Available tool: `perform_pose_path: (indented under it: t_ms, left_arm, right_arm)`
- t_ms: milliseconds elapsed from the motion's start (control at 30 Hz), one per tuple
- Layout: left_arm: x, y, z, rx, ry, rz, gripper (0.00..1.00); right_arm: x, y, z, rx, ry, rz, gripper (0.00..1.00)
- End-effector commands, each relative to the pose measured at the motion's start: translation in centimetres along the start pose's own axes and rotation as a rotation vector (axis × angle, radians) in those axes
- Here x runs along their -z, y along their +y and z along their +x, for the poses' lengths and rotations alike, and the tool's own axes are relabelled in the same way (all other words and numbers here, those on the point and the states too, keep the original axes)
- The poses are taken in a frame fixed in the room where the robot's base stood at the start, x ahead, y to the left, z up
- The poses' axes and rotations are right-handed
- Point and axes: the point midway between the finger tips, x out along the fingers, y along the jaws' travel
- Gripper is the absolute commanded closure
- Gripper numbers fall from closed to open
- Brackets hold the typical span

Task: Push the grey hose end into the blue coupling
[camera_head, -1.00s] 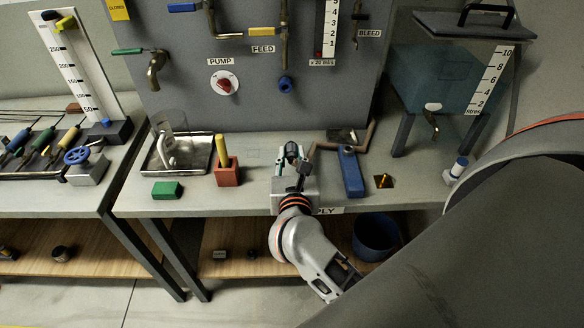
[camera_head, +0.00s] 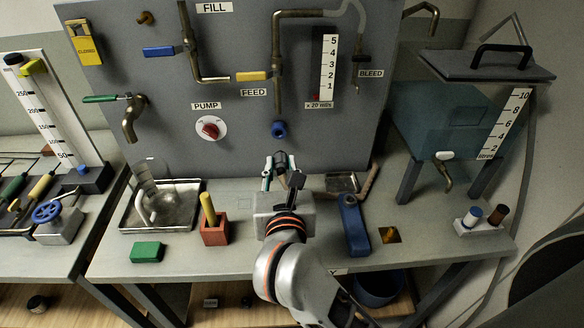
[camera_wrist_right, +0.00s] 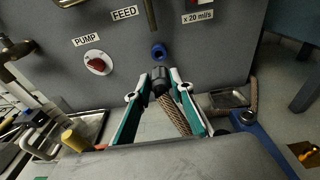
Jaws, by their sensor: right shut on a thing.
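The blue coupling (camera_head: 279,130) sits low on the grey panel, below the FEED label; it also shows in the right wrist view (camera_wrist_right: 158,52). My right gripper (camera_head: 280,160) is shut on the grey hose end (camera_wrist_right: 160,80), just below and in front of the coupling. A gap shows between hose end and coupling in the right wrist view. The braided hose (camera_wrist_right: 176,115) hangs back from the hose end between the fingers. In the head view the hose runs behind the gripper and shows again at the right (camera_head: 369,180). My left gripper is not in view.
A blue block-shaped stand (camera_head: 352,225) is right of my right gripper. A red block with a yellow handle (camera_head: 214,232), a green block (camera_head: 147,252) and a metal tray (camera_head: 185,215) are to the left. The red PUMP knob (camera_head: 210,128) is on the panel.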

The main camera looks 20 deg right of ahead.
Motion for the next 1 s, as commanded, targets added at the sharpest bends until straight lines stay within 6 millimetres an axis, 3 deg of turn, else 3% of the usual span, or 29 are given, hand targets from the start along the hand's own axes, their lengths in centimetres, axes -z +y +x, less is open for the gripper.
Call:
perform_pose_path:
  t_ms: [367, 1000]
  left_arm:
    - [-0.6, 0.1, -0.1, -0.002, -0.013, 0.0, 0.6]
    - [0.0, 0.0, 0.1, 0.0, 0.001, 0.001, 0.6]
  right_arm:
    - [-0.1, 0.0, 0.3, 0.002, -0.001, 0.0, 1.0]
    - [-0.8, -0.1, 5.5, 0.002, -0.001, 0.0, 1.0]
